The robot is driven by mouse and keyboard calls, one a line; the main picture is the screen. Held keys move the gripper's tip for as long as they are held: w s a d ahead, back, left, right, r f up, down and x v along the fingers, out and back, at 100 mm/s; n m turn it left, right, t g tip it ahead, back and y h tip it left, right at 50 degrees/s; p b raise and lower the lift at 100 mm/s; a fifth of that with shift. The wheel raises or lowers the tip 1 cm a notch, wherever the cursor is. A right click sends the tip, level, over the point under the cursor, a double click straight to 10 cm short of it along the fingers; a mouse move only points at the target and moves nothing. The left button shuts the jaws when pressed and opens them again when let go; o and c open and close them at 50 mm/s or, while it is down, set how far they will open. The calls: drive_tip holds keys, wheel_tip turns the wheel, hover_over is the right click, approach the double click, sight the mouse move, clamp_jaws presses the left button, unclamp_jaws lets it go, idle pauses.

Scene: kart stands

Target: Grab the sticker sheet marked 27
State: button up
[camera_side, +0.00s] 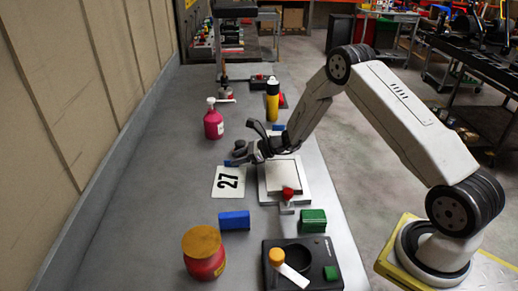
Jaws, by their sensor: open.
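The sticker sheet marked 27 (222,188) is a white square with black digits. It lies flat on the grey bench, left of a white square plate. My gripper (235,158) is open, with its fingers pointing left, at the far edge of the sheet in the picture. Whether the fingers touch the sheet or hover above it I cannot tell.
The white plate (274,178) lies under my wrist, with a red-knobbed piece (288,193) at its near edge. Nearby are a blue block (234,220), a green block (313,221), a red jar (204,262) and a pink bottle (213,124). The bench's left side is clear.

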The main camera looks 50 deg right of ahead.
drive_tip(key=shift+x, duration=1.95)
clamp_jaws()
